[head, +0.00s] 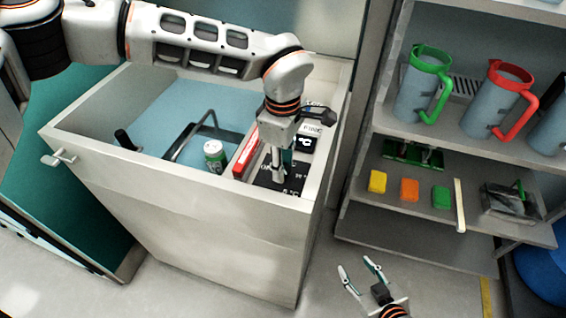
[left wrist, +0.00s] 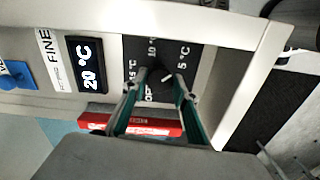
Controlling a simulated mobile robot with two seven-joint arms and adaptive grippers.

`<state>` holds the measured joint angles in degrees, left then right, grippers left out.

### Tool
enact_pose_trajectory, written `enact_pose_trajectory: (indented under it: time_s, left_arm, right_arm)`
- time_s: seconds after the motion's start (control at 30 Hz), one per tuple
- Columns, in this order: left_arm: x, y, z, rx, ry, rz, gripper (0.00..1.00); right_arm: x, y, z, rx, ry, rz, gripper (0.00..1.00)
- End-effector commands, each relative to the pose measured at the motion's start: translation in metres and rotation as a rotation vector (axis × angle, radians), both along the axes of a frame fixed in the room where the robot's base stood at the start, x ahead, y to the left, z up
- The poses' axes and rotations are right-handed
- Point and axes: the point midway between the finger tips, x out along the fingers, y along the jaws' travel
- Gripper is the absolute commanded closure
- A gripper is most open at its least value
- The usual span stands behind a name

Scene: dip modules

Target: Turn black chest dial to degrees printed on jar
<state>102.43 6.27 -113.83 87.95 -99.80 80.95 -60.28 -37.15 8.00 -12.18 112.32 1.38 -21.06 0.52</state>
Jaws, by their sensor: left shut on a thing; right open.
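The white chest (head: 170,215) stands open at the left, with a control panel in its right end. The black dial (left wrist: 157,73) sits on a black plate marked OFF, 15 °C, 10 and 5 °C. My left gripper (head: 277,178) reaches down to it, its fingers closed around the knob. A short white mark shows by the knob, between the fingertips; its exact direction is hard to read. A green and white can-like jar (head: 214,155) stands inside the chest; its print is too small to read. My right gripper (head: 360,270) is open and empty above the floor.
A display (left wrist: 88,65) beside the dial reads 20 °C. A red box (head: 246,153) lies next to the panel. The right shelf holds jugs with green (head: 424,85) and red (head: 498,98) handles and small coloured blocks (head: 409,190).

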Motion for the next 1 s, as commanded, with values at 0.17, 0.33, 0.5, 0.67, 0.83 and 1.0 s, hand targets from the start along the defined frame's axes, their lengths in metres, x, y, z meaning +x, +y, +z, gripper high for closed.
enact_pose_trajectory:
  time_s: [0.17,0.33,0.5,0.67,0.83,1.0]
  left_arm:
    - [0.0001,0.0000,0.0004,0.000,0.000,-0.035,0.93]
    - [0.0001,0.0001,0.0003,0.000,0.000,-0.046,0.93]
    - [0.0002,-0.0001,0.0003,0.000,-0.001,-0.046,0.93]
    - [0.0002,-0.0001,0.0003,0.000,-0.001,-0.046,0.61]
    - [0.0002,-0.0001,0.0002,0.000,-0.001,-0.045,0.55]
    - [0.0002,-0.0001,0.0004,0.000,-0.001,-0.044,0.55]
  right_arm:
    - [0.0000,0.0000,0.0005,0.000,0.000,0.000,0.55]
    - [0.0000,0.0000,0.0006,0.000,0.000,0.000,0.55]
    - [0.0001,0.0001,0.0007,0.000,0.000,0.000,0.55]
    - [0.0001,0.0001,0.0009,0.000,-0.001,0.000,0.55]
    - [0.0004,0.0002,0.0013,0.000,-0.001,0.000,0.55]
    - [0.0005,-0.0004,0.0018,-0.001,-0.002,0.000,0.55]
